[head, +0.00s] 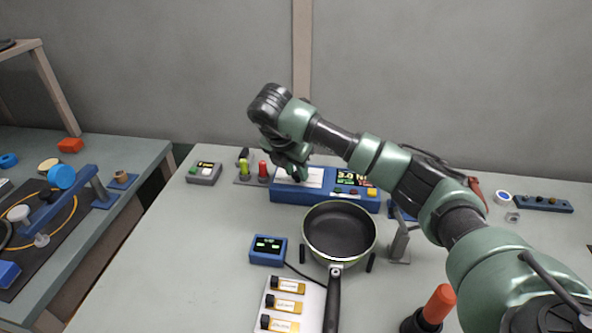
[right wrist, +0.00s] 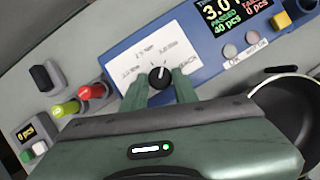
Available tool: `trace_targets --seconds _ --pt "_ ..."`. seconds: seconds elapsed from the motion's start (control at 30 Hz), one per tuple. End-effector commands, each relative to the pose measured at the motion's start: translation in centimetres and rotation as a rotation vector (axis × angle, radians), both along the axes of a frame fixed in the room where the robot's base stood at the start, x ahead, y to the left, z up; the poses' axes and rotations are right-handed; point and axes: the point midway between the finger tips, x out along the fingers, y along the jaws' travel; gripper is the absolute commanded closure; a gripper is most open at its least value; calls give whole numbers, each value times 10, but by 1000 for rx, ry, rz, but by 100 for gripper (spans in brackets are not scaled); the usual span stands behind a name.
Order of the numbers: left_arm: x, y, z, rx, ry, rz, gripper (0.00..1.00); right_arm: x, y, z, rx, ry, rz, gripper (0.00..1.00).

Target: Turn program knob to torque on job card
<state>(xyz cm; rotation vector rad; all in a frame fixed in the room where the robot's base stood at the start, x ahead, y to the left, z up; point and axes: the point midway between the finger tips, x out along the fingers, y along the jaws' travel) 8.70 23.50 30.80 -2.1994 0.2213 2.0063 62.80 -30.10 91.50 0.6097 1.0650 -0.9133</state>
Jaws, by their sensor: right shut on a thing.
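The program knob (right wrist: 159,77) is a small black dial on the white label panel (right wrist: 135,55) of a blue tester box (head: 326,194). Small torque markings surround it, too blurred to read surely, and its white pointer line aims up and slightly right. My right gripper (right wrist: 160,93) has a green finger on each side of the knob and is shut on it. In the head view the right gripper (head: 297,174) hides the knob. The tester's display (right wrist: 219,16) shows 3.0 in yellow, with passed 40 pcs and failed 0 pcs. I cannot make out a job card. My left gripper is not in view.
A frying pan (head: 340,231) lies in front of the tester. A small blue display box (head: 268,250) and a white board (head: 290,308) with several yellow labelled items are nearby. Green and red handles (head: 264,170) stand left of the tester, beside a grey counter box (head: 204,172).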

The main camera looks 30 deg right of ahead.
Motion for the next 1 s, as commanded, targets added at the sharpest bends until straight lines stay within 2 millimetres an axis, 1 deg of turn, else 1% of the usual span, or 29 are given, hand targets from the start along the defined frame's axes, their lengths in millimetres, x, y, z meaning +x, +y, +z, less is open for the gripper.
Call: trace_targets --seconds 0.07,0.1,0.13,0.17,0.43,0.53,0.67,0.83,0.9,1.0 --pt "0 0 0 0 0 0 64 0 0 1 0 -2 1 100" --pt "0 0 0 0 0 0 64 0 0 1 0 -2 1 60" --pt "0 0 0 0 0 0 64 0 0 1 0 -2 1 52" --pt "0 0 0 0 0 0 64 0 0 1 0 -2 1 50" --pt "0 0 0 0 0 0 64 0 0 0 0 0 1 50" --pt "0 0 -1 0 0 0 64 0 2 5 1 -2 2 50" --pt "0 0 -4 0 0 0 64 -3 9 21 2 -5 4 50" --pt "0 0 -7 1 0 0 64 -9 18 49 2 -5 3 50" --pt "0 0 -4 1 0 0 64 -11 21 61 0 -5 3 50" --pt "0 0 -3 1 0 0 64 -13 24 69 0 -4 2 50"
